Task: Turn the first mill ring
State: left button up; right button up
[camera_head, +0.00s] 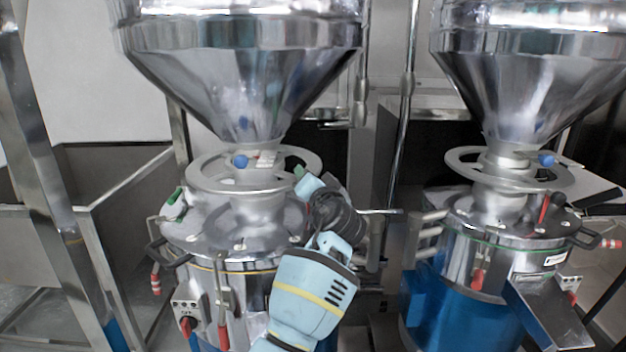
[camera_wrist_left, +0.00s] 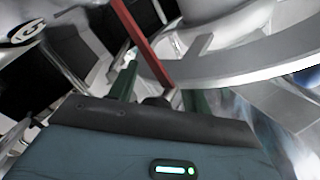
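The first mill's ring (camera_head: 212,184) is a flat grey metal handwheel around the neck under the left hopper. My left gripper (camera_head: 300,173), on the light blue arm rising from the bottom, is at the ring's right side. In the left wrist view, the two dark green fingers of the left gripper (camera_wrist_left: 160,92) stand apart. The ring (camera_wrist_left: 250,66) crosses close at the fingertips, with a spoke beside them; I cannot tell whether they touch it. A red bar (camera_wrist_left: 143,42) passes in front of part of the ring. My right gripper is not in view.
The left steel hopper (camera_head: 240,75) hangs just above the ring. A second mill with its own ring (camera_head: 470,168) and hopper (camera_head: 535,85) stands at the right. A clamp handle (camera_head: 165,252) sticks out at left. A metal bin (camera_head: 105,200) stands further left.

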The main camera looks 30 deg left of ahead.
pick_arm(q)
jog(key=shift+a+f, duration=0.15)
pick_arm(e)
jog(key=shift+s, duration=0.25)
pick_arm(q)
jog(key=shift+d, duration=0.55)
jog(key=shift+s+d, duration=0.25)
jog(key=shift+d, duration=0.7)
jog(key=shift+s+d, duration=0.1)
jog(key=shift+d, duration=0.6)
jog(key=shift+s+d, duration=0.2)
jog(key=shift+d, duration=0.85)
jog(key=d, duration=0.2)
jog(key=shift+s+d+b, duration=0.25)
jog(key=shift+d+b, duration=0.05)
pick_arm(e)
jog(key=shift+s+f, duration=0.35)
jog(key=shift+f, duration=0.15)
